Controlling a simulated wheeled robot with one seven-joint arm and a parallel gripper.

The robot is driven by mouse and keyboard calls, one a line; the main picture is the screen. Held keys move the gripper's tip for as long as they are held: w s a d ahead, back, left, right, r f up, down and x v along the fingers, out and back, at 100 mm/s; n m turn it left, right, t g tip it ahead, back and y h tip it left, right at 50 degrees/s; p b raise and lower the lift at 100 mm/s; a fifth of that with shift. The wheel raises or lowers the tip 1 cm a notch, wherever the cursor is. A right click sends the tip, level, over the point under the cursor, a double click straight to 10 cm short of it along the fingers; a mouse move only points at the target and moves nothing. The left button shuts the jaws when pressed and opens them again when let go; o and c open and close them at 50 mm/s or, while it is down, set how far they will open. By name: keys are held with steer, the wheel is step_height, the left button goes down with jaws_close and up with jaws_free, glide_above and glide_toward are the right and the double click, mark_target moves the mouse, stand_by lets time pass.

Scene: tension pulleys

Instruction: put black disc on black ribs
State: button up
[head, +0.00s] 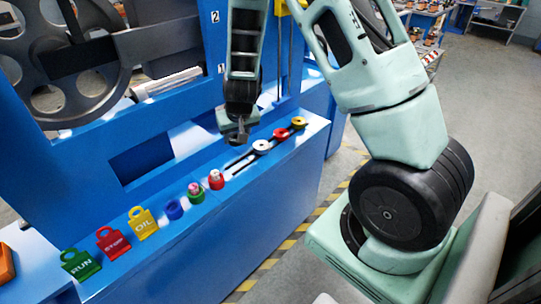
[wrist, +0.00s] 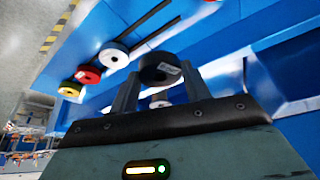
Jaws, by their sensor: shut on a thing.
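My gripper (wrist: 160,88) is shut on the black disc (wrist: 159,70), which sits between the fingertips in the wrist view. In the head view my gripper (head: 240,138) hangs above the blue ledge, near the black ribs; the disc is hard to make out there. The black ribs (head: 241,163) are two dark parallel strips on the ledge top, left of the white disc. They also show in the wrist view (wrist: 150,39), apart from the held disc. A white disc (head: 261,147), a red disc (head: 281,134) and a yellow disc (head: 299,123) stand in a row beyond them.
Red (head: 216,180), green (head: 195,192) and blue (head: 173,209) pieces stand along the ledge. Yellow OIL (head: 142,223), red STOP (head: 113,242) and green RUN (head: 80,264) tags are farther left. A blue machine wall with large grey wheels rises behind.

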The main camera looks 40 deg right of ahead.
steer(key=f+b, duration=0.1)
steer(key=f, duration=0.8)
steer(key=shift+w+d+f+b, duration=0.15)
steer(key=shift+w+f+b, duration=0.05)
steer(key=shift+f+b, duration=0.2)
steer(key=shift+f, duration=0.1)
steer(key=o, duration=1.2)
